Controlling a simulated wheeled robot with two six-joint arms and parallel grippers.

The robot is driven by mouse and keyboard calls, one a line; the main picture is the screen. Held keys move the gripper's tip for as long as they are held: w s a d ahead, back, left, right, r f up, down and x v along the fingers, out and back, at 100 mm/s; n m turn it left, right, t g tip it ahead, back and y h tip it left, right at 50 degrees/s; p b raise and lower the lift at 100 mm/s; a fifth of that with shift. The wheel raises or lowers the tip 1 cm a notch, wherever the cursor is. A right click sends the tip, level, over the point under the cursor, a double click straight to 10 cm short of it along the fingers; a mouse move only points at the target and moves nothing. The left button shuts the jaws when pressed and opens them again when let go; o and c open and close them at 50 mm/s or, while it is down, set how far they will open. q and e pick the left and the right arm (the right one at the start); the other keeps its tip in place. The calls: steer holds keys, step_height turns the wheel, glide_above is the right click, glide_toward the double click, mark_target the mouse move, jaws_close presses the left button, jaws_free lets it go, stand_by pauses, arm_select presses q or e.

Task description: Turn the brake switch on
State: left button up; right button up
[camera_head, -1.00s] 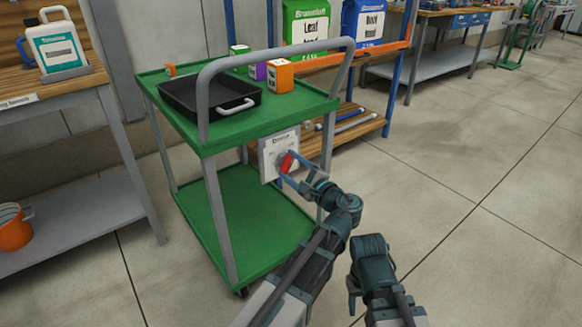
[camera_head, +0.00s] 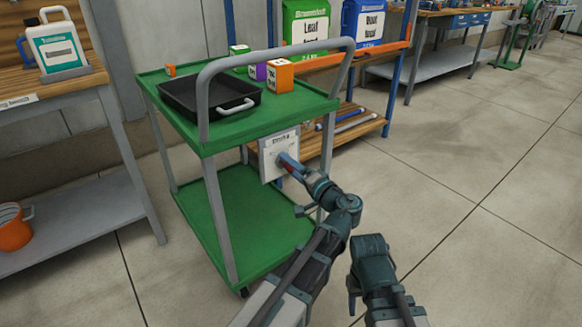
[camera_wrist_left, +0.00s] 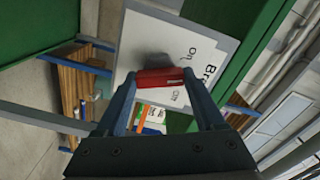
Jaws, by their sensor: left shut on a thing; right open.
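The brake switch is a white plate (camera_head: 279,154) on the near end of the green cart, with a red handle (camera_wrist_left: 160,78) at its middle. My left gripper (camera_head: 285,160) reaches the plate from the lower right and is shut on the red handle. In the left wrist view the fingers hold the handle from both sides, and it lies nearly level across the picture. The plate looks tilted there, with partly hidden lettering. My right gripper (camera_head: 353,288) is low in the head view, apart from the cart, open and mostly hidden by its own arm.
The green cart (camera_head: 245,128) has a grey push handle (camera_head: 271,48) arching above it. A black tray (camera_head: 205,97) and small boxes, one an orange box (camera_head: 280,76), stand on top. A workbench (camera_head: 72,98) is at the left. The floor at right is clear.

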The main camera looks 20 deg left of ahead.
arm_select(q)
steer(key=shift+s+n, duration=0.1)
steer(key=shift+n, duration=2.1)
steer(key=o, duration=1.4)
steer(key=shift+c, duration=0.2)
